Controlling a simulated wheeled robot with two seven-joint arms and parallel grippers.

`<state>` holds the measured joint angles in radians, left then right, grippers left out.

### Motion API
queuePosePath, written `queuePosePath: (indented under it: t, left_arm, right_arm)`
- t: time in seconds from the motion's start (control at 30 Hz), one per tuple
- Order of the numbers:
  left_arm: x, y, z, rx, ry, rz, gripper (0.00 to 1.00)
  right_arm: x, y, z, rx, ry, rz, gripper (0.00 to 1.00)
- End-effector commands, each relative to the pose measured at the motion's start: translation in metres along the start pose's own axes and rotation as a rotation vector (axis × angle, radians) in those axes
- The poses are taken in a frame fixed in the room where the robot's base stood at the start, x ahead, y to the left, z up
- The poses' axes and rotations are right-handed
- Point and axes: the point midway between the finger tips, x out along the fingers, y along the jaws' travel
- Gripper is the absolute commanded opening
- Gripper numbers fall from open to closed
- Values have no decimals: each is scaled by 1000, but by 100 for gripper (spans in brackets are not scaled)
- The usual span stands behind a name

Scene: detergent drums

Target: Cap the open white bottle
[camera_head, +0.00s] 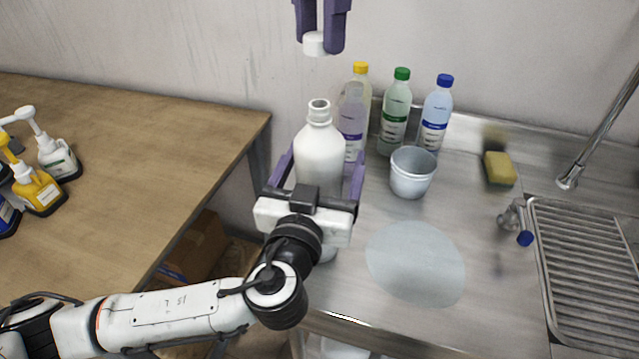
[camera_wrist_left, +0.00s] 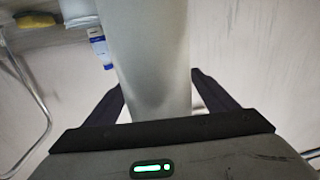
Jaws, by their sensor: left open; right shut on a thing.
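The open white bottle (camera_head: 319,158) stands upright at the left end of the metal counter, its bare neck facing up. My left gripper (camera_head: 322,164) is open, with one finger on each side of the bottle's body. The left wrist view shows the bottle (camera_wrist_left: 152,60) between the two dark fingers, with a gap visible at the right finger. My right gripper (camera_head: 322,40) is at the top of the head view, shut on a white cap (camera_head: 313,44). The cap appears above the bottle's mouth in the picture, clearly apart from it.
Behind and right of the white bottle stand clear bottles with yellow (camera_head: 361,68), green (camera_head: 401,74) and blue (camera_head: 445,81) caps. A grey cup (camera_head: 411,173), a sponge (camera_head: 499,169) and a pale round disc (camera_head: 415,262) are on the counter. Pump bottles (camera_head: 56,158) stand on the wooden table (camera_head: 150,135).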

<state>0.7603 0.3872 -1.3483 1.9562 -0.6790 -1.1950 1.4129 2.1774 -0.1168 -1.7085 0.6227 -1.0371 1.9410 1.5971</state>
Motion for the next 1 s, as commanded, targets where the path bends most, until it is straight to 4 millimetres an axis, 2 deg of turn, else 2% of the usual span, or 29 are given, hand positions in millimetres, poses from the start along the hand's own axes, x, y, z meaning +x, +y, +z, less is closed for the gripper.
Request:
queuePosePath:
  t: [0.27, 0.37, 0.6, 0.67, 0.77, 1.0]
  left_arm:
    - [1, 0, 0, -1, 0, 1, 79]
    - [1, 0, 0, -1, 0, 1, 65]
    - [1, 0, 0, 0, 0, 1, 25]
    - [1, 0, 0, 0, 0, 1, 17]
    - [1, 0, 0, 0, 0, 0, 17]
    - [1, 0, 0, 0, 0, 0, 17]
  right_arm:
    - [0, 0, 0, 0, 0, 0, 5]
    - [0, 0, 0, 0, 0, 0, 5]
    - [0, 0, 0, 0, 0, 0, 5]
    - [0, 0, 0, 0, 0, 0, 5]
    - [5, 0, 0, 0, 0, -3, 5]
    - [40, 0, 1, -1, 1, -11, 5]
